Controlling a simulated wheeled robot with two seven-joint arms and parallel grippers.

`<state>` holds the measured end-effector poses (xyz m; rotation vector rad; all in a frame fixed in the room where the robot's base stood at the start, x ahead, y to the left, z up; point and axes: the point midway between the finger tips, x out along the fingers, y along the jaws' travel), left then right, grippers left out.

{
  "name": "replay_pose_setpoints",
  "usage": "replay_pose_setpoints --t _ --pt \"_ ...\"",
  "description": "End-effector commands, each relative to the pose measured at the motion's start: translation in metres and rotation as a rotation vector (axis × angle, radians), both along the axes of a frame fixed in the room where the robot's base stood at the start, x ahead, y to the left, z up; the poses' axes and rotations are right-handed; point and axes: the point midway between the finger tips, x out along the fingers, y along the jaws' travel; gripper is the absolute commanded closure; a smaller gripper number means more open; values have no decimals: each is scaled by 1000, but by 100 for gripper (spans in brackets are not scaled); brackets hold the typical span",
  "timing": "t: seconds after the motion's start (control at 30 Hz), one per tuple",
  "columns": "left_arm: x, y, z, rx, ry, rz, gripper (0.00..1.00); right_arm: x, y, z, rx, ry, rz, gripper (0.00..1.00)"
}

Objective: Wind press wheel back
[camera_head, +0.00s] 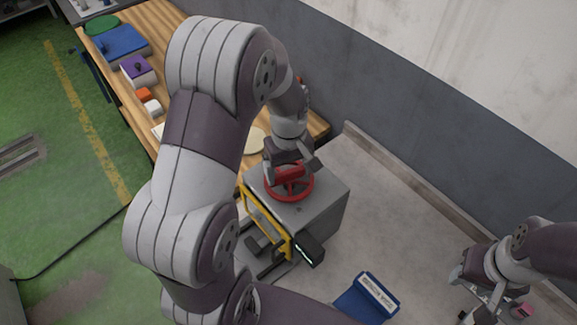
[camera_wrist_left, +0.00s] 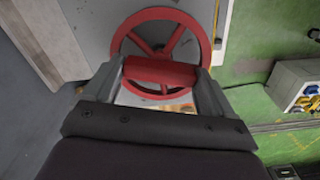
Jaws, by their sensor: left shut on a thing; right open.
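The red press wheel (camera_head: 307,190) lies flat on top of a grey press box (camera_head: 325,203) with a yellow-framed front. In the left wrist view the spoked wheel (camera_wrist_left: 183,31) shows, with the red handle (camera_wrist_left: 160,72) between the two fingers of my left gripper (camera_wrist_left: 160,80). My right gripper (camera_head: 484,305) is at the lower right, away from the press, and open; its fingertips are hard to make out.
A wooden bench (camera_head: 179,18) runs along the left with a blue tray (camera_head: 121,42), a purple box (camera_head: 138,70) and small blocks. A blue bin (camera_head: 365,298) with a label stands in front of the press. A grey wall (camera_head: 400,90) rises behind.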

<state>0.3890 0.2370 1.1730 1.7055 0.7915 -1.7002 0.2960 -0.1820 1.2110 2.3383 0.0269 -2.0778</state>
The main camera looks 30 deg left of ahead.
Motion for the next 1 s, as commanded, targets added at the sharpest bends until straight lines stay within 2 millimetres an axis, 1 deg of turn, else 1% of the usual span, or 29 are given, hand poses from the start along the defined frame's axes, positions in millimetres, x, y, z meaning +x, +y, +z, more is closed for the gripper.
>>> replay_pose_setpoints --t 0.03,1.0 --pt "-6 -2 -6 -6 23 41 45 0 0 0 0 0 0 55" --pt "-6 -2 -7 2 21 962 45 0 0 7 0 0 0 55"
